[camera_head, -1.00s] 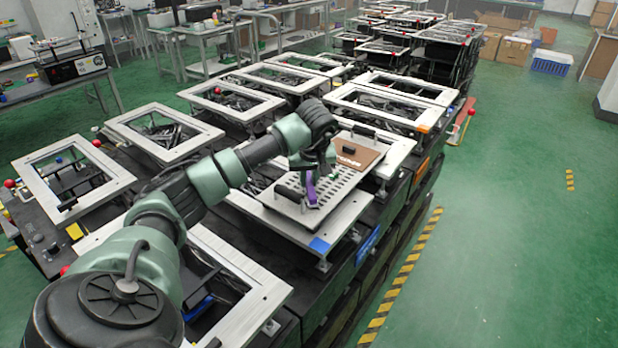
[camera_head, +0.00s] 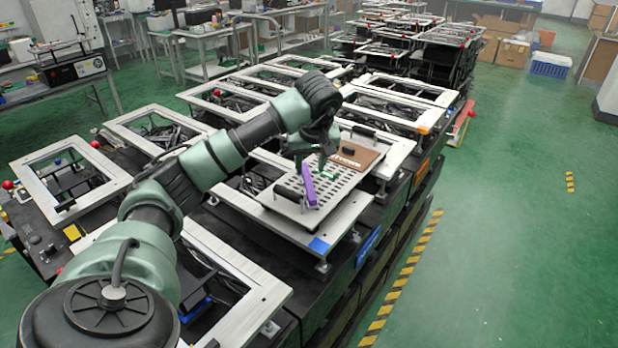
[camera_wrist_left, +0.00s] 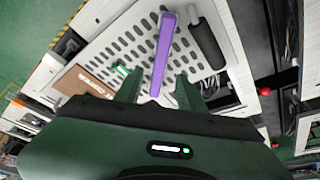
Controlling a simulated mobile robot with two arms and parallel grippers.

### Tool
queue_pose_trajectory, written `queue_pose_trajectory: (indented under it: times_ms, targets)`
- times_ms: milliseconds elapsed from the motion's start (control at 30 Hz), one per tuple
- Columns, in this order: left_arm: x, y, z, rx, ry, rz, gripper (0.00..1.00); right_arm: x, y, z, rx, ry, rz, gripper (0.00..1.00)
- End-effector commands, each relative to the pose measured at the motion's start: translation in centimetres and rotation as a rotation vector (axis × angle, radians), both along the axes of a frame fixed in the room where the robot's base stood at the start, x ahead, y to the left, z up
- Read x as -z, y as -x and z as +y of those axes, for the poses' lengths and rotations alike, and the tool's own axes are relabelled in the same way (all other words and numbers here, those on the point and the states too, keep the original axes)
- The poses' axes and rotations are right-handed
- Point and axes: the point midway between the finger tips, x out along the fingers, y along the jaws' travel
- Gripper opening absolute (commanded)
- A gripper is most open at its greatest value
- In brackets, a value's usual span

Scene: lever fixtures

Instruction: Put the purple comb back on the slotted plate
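The purple comb (camera_head: 309,186) is a long narrow bar at the slotted plate (camera_head: 287,190), near its handle side. In the left wrist view the comb (camera_wrist_left: 163,55) runs across the slotted plate (camera_wrist_left: 133,38), next to a black handle (camera_wrist_left: 206,43). I cannot tell whether its teeth sit in the slots. My left gripper (camera_head: 311,160) is just above the plate, at one end of the comb. In the left wrist view its fingers (camera_wrist_left: 158,91) are spread, with gaps on both sides of the comb's near end. My right gripper is not in view.
A brown block (camera_head: 358,155) with white lettering and a small green piece (camera_wrist_left: 121,70) are on the plate. Metal frames on black fixtures surround it, such as one at the near left (camera_head: 235,277).

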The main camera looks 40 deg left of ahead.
Motion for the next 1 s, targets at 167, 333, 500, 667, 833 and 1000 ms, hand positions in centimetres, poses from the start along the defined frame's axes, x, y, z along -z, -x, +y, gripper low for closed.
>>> queue_pose_trajectory:
  times_ms: [167,333,500,667,833,1000]
  targets:
    - [-3.1,0.7,-1.0,0.002,0.001,-0.004,0.39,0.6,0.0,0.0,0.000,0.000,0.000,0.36]
    - [-4.6,1.2,-1.5,-0.001,0.000,0.000,0.39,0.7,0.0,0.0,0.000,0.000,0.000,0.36]
    - [-5.0,1.3,-1.6,0.000,0.001,0.001,0.39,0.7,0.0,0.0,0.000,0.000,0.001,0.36]
    - [-5.0,1.3,-1.6,0.001,0.001,0.001,0.39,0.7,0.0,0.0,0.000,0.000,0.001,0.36]
    - [-5.0,1.3,-1.6,0.000,0.001,0.001,0.39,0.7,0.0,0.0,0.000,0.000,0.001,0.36]
    - [-4.9,1.3,-1.6,0.000,0.001,0.001,0.39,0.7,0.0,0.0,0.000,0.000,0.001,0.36]
